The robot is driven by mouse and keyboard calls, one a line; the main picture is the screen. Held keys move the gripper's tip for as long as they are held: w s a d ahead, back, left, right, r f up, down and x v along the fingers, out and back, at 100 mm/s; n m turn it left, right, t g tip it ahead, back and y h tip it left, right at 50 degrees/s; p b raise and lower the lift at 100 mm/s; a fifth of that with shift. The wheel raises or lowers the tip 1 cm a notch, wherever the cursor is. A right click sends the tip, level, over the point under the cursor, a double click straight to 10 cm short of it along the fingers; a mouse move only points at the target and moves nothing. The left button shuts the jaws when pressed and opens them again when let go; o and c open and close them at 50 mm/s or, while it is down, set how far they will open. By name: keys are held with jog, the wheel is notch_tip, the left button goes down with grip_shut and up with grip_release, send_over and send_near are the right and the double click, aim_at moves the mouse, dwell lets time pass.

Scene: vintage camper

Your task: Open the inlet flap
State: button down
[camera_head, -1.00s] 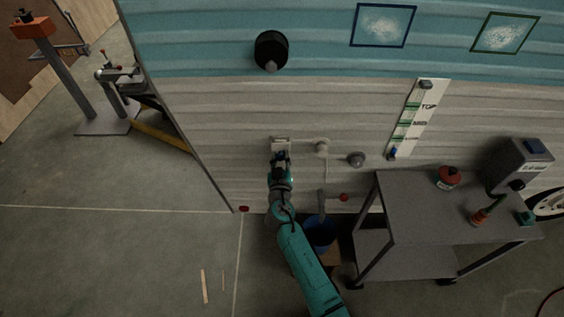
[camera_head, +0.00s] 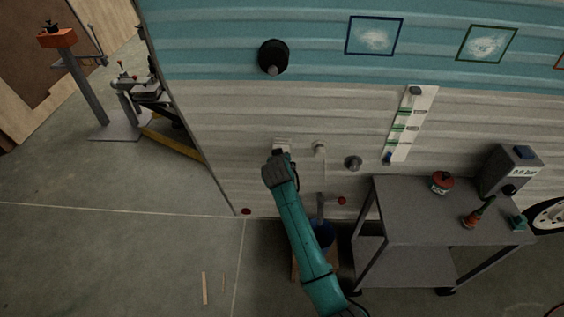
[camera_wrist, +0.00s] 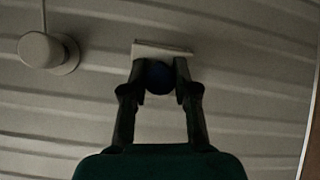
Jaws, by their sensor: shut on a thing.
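The inlet flap (camera_head: 282,144) is a small pale plate on the beige camper wall. In the head view its lower part is hidden behind my wrist, and my gripper is mostly hidden too. In the wrist view the flap (camera_wrist: 162,49) shows as a pale plate at the fingertips. My gripper (camera_wrist: 159,69) is shut on it, with the two fingers still spaced apart. A dark blue round part (camera_wrist: 158,78) shows between the fingers. I cannot tell how far the flap stands from the wall.
A round white fitting (camera_head: 319,148) and a grey knob (camera_head: 353,163) are right of the flap. A black round fixture (camera_head: 273,56) is above. A grey cart (camera_head: 420,205) stands at the right, near my arm.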

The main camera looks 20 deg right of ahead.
notch_tip(320, 180, up, 3)
jog(key=g+y, duration=0.1)
jog(key=g, duration=0.3)
jog(key=shift+f, duration=0.2)
jog(key=shift+r+g+y, duration=0.4)
jog(key=shift+g, duration=0.6)
jog(key=shift+r+g+y, duration=0.4)
jog(key=shift+g, duration=0.6)
jog(key=c, duration=0.9)
grip_release()
jog(key=shift+o, duration=0.2)
jog(key=shift+r, duration=0.1)
jog(key=v, duration=1.1)
jog(key=shift+r, duration=0.4)
